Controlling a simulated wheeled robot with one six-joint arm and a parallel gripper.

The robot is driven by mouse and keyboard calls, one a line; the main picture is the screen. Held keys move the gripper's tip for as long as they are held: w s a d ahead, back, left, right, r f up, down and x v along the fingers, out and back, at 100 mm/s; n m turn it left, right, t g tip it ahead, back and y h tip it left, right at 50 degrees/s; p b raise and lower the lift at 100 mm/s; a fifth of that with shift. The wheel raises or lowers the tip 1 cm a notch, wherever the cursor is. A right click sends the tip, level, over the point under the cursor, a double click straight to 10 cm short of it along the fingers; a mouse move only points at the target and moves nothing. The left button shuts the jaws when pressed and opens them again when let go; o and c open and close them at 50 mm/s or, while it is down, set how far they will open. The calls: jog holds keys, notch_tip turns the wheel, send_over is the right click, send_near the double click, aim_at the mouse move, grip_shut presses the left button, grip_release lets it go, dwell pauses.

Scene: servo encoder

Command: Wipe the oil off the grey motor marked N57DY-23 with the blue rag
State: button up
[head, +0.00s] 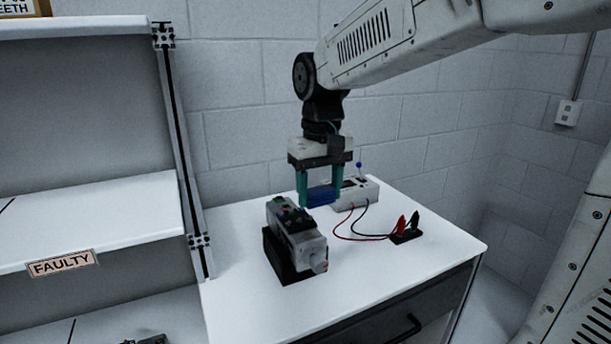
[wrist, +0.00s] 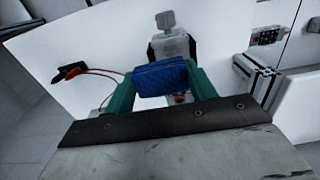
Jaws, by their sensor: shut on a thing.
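The grey motor (head: 301,243) sits in a black stand on the white table, its shaft end toward the front right. Dark patches and small coloured parts show on its top; its marking is too small to read. The blue rag (head: 322,196) is a folded block between the green fingers of my gripper (head: 320,190). My gripper is shut on the rag and holds it above and just behind the motor's right side, seemingly apart from it. In the wrist view the rag (wrist: 160,76) hides part of the motor (wrist: 172,46) beyond it.
A shelf with a FAULTY label (head: 62,264) stands at left. The table's front right (head: 390,275) is clear.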

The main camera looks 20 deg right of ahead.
aim_at(318, 234)
jog(key=shift+w+f, duration=0.15)
jog(key=shift+w, duration=0.2)
jog(key=shift+f, duration=3.85)
jog(key=shift+a, duration=1.1)
jog(key=shift+c, duration=0.4)
jog(key=shift+a, duration=0.85)
jog(key=shift+d, duration=2)
jog(key=shift+r, duration=4)
